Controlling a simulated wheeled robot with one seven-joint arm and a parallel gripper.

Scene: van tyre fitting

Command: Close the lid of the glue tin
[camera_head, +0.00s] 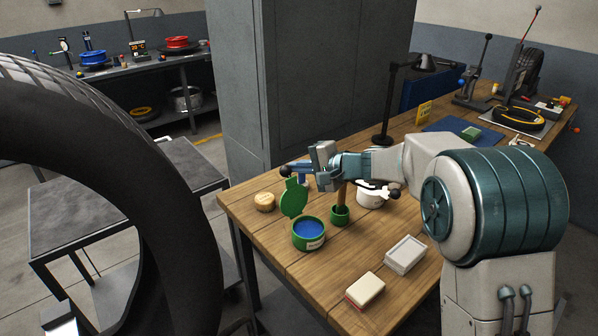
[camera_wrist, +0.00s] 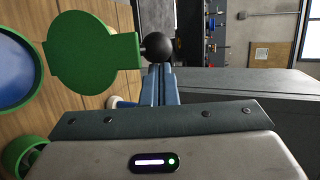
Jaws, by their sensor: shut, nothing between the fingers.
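The glue tin (camera_head: 309,241) is a round green tin with blue inside, standing on the wooden bench. Its green lid (camera_head: 293,199) stands raised at the tin's back left edge, so the tin is open. In the wrist view the lid (camera_wrist: 88,52) fills the upper left, with part of the tin's rim (camera_wrist: 38,75) at the left edge. My gripper (camera_head: 298,172) is shut and empty, above and behind the lid. In the wrist view its blue fingers (camera_wrist: 161,72) end at a black ball close to the lid's tab; whether they touch is unclear.
A small green pot (camera_head: 340,216) with a brush stands right of the tin, and a white pot (camera_head: 369,199) behind it. A round tan object (camera_head: 264,202) lies to the left. Two pale blocks (camera_head: 365,288) (camera_head: 405,254) lie in front. A large tyre (camera_head: 185,230) stands at left.

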